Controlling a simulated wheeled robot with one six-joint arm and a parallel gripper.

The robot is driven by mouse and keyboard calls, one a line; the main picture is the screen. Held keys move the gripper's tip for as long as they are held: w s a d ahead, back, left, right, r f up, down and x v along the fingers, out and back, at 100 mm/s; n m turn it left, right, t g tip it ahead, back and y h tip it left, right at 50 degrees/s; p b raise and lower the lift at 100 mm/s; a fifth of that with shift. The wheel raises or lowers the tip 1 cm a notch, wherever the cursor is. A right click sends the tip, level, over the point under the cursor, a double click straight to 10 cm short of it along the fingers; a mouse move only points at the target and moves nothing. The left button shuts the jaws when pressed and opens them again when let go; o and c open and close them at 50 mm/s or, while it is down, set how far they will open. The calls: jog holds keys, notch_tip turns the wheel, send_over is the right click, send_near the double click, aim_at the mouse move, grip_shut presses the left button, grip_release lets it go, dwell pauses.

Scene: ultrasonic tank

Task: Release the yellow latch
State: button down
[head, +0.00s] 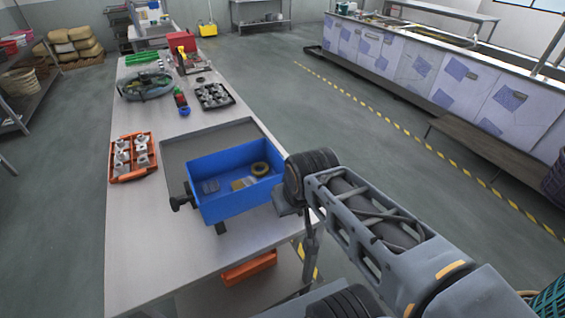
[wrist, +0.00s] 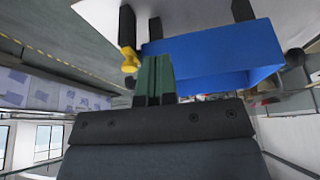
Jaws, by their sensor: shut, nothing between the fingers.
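The blue tank (head: 243,204) stands on a grey tray on the bench. It also shows in the wrist view (wrist: 220,48), seen from low down, with dark legs. The yellow latch (wrist: 129,60) is a small piece on a dark post beside the tank's left edge in the wrist view. I cannot make it out in the head view. My gripper (wrist: 155,62) is shut and empty, its green-dark fingers close together just right of the latch in the picture. A small gap shows between them, but I cannot judge depth. The tank wall is right behind the fingers.
An orange crate (head: 117,177) of metal parts stands left. The bench front left is clear.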

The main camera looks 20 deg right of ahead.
jog(key=shift+d, duration=0.1)
jog(key=w+d+r+m+g, duration=0.1)
jog(key=w+d+g, duration=0.1)
jog(key=w, duration=0.4)
jog(key=w+d+r+m+g, duration=0.1)
jog(key=w+d+r+g, duration=0.1)
jog(key=w, duration=0.4)
jog(key=w+d+r+m+g+y, duration=0.1)
jog(key=w+d+m+g, duration=0.1)
jog(key=w+d, duration=0.4)
jog(key=shift+w+r+g, duration=0.2)
jog(key=shift+w+g, duration=0.15)
jog(key=shift+g, duration=0.55)
jog(key=x, duration=1)
jog(key=shift+a, duration=0.1)
